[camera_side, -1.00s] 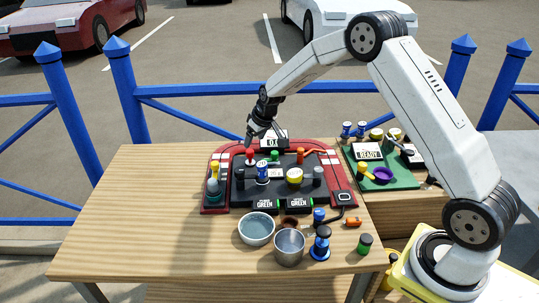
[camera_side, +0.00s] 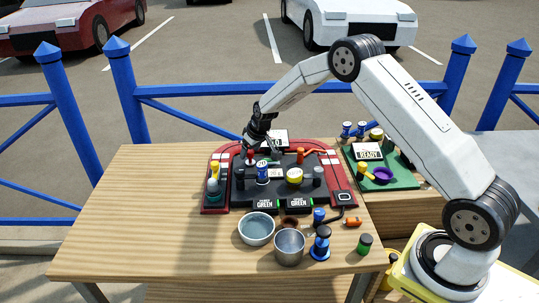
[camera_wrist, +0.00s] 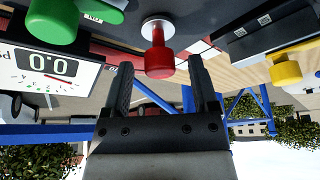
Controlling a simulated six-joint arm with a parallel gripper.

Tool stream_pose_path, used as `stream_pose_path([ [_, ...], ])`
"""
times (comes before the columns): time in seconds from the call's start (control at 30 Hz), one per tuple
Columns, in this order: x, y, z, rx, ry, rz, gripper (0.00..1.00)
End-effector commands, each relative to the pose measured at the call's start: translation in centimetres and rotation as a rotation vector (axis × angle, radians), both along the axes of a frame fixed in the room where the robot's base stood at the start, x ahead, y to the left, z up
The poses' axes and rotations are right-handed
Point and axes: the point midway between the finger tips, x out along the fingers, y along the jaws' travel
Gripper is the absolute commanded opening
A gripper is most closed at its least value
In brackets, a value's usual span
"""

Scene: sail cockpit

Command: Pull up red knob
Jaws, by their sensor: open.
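The red knob (camera_side: 250,154) stands on a short stem near the back left of the dark board. In the wrist view, the red knob (camera_wrist: 159,62) has a shiny stem on a pale round base. My gripper (camera_wrist: 161,68) is open, with one finger on each side of the knob's outer end and a visible gap on both sides. It is not closed on the knob. In the side view, my gripper (camera_side: 260,148) is low over the back left of the board, and its fingers partly hide the area around the knob.
A green knob (camera_wrist: 70,20) and a display reading 0.0 (camera_wrist: 45,70) are close to one side of my gripper. A yellow knob (camera_wrist: 286,73) is on the other side. An orange-red handle (camera_side: 301,155) and other controls stand nearby.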

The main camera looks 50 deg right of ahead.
Motion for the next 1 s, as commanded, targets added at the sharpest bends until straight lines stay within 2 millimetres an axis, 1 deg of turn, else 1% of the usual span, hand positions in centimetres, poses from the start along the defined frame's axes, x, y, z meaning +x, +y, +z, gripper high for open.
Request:
stream_pose_path([
  [0.03, 0.0, 0.0, 0.01, 0.0, 0.0, 0.0, 0.66],
  [0.07, -0.01, 0.0, 0.01, 0.0, 0.0, 0.0, 0.57],
  [0.1, -0.01, 0.0, 0.01, 0.0, 0.0, 0.0, 0.44],
  [0.17, -0.02, -0.01, 0.01, 0.0, 0.0, 0.0, 0.25],
  [0.2, -0.02, -0.01, 0.01, 0.0, 0.0, 0.0, 0.12],
  [0.23, -0.02, -0.01, 0.01, 0.0, 0.0, 0.0, 0.03],
  [0.27, -0.02, -0.01, 0.01, 0.0, 0.0, 0.0, 0.0],
  [1.0, -0.05, -0.06, 0.01, 0.0, 0.001, 0.0, 0.0],
])
